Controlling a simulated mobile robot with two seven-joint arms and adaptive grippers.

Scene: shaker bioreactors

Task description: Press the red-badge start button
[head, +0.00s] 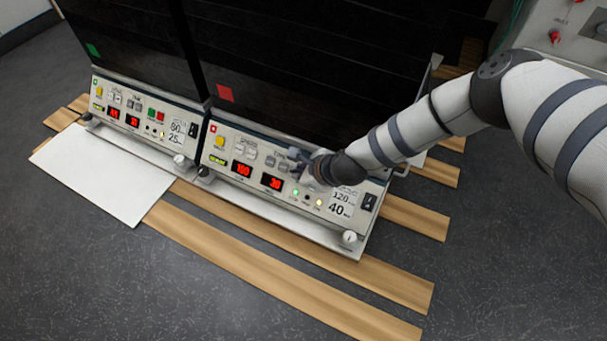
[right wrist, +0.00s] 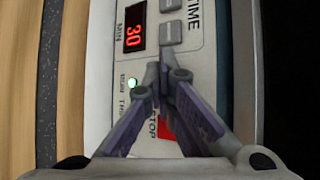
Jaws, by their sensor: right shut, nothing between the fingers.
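My right gripper (head: 299,162) is shut and empty at the right part of this panel, right of the time keys. In the right wrist view, its closed fingertips (right wrist: 159,76) are over the panel beside the time keys. Part of a red stop button (right wrist: 165,128) shows between the fingers. The start button is hidden behind the fingers; I cannot tell whether they touch it. A green run light (right wrist: 132,82) glows. My left gripper is not in view.
A green-badge shaker (head: 92,50) with a similar panel stands at the left. A white board (head: 105,175) and wooden slats (head: 265,268) lie on the dark floor in front. A panel with red knobs (head: 555,38) is at upper right. The front area is open.

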